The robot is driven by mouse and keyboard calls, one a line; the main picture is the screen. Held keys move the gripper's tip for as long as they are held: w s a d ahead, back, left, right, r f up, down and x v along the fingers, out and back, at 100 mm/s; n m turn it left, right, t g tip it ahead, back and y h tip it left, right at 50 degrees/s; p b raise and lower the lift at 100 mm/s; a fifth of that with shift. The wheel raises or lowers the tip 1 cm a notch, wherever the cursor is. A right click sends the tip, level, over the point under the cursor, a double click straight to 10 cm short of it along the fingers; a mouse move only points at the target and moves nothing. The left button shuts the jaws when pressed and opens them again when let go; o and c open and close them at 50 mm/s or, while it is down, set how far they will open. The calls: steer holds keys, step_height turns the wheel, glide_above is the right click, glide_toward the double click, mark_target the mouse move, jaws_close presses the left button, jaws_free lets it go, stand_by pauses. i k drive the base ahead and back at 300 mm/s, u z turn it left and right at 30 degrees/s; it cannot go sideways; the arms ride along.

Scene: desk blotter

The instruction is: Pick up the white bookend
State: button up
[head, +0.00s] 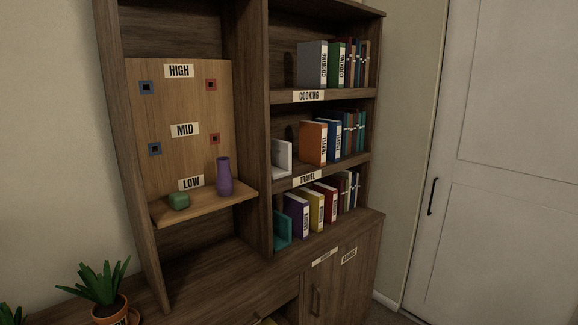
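The white bookend (281,157) stands upright at the left end of the middle bookshelf, the one with the TRAVEL label. It is L-shaped, with a low base reaching right toward an orange book (313,143). A small gap seems to lie between its upright plate and the orange book. My gripper is not in the head view, so its state does not show.
A teal bookend (282,230) stands on the shelf below, left of a purple book (297,214). A purple vase (224,176) and green box (179,201) sit on the LOW ledge (205,207). A potted plant (102,290) stands at lower left.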

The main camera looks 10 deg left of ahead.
mark_target(281, 151)
steer(key=i, duration=1)
